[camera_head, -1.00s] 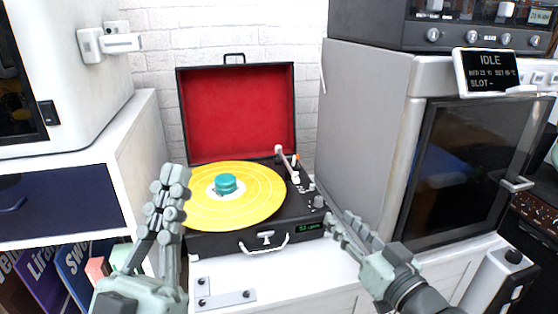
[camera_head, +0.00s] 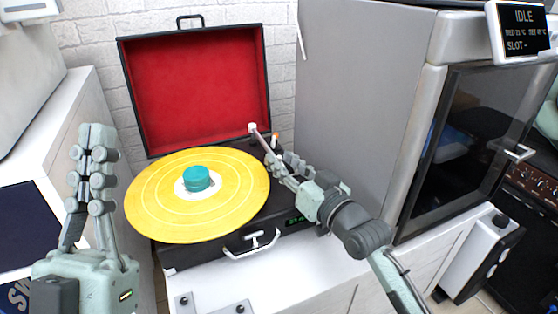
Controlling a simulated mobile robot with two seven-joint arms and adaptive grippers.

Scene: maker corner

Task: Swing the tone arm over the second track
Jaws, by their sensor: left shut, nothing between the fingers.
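The record player is an open black case with a red-lined lid (camera_head: 200,92) on the white cabinet. A yellow record (camera_head: 160,215) with ring-shaped tracks and a teal centre piece (camera_head: 196,178) lies on it. The thin tone arm (camera_head: 261,139) is right of the record; its rear end shows, its front end is hidden by my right gripper. My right gripper (camera_head: 277,164) has its fingertips at the tone arm; I cannot tell whether they touch it or how far apart they are. My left gripper (camera_head: 97,132) is shut and empty, upright left of the player.
A large grey machine (camera_head: 355,100) with a dark glass door and an "IDLE" display (camera_head: 525,28) stands close on the right. A white cabinet or machine is at the left. A metal bracket (camera_head: 205,305) lies on the cabinet in front of the player. A brick wall is behind.

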